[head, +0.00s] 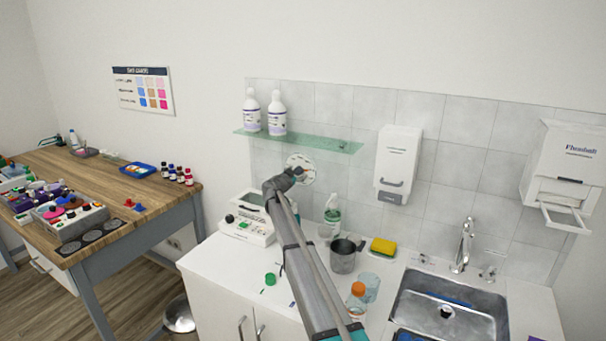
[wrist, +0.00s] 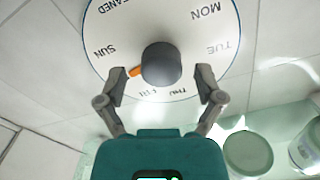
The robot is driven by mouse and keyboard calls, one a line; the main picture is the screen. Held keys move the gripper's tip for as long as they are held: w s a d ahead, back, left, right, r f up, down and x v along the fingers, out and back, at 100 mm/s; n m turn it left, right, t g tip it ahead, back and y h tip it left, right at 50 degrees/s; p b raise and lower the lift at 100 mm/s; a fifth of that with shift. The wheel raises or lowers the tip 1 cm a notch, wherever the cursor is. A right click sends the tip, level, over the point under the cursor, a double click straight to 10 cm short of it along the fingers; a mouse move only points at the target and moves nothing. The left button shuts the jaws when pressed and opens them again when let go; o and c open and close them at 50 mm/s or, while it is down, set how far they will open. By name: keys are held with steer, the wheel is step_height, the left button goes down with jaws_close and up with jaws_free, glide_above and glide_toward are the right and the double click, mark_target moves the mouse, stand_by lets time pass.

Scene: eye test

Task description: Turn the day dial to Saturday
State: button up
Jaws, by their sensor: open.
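The round white day dial (head: 304,163) hangs on the tiled wall; it also fills the top of the wrist view (wrist: 205,35). Its dark knob (wrist: 161,63) sits in the middle. An orange pointer (wrist: 135,71) on the knob points left and slightly down, between SUN and the area behind my left finger. MON, TUE, THU, FRI and SUN show; no Saturday label is visible. My gripper (wrist: 161,74) is open, one finger on each side of the knob, with gaps to both. In the head view my gripper (head: 291,173) covers part of the dial.
A glass shelf (head: 315,144) with two white bottles is just above the dial. A white device (head: 248,228), a spray bottle (head: 331,217) and a metal jug (head: 343,260) stand on the counter below. A wall dispenser (head: 398,160) is to the right.

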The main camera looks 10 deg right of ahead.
steer(key=shift+s+a, duration=0.1)
steer(key=v, duration=1.1)
steer(key=shift+s+a, duration=0.2)
steer(key=shift+s, duration=0.1)
steer(key=shift+s, duration=0.1)
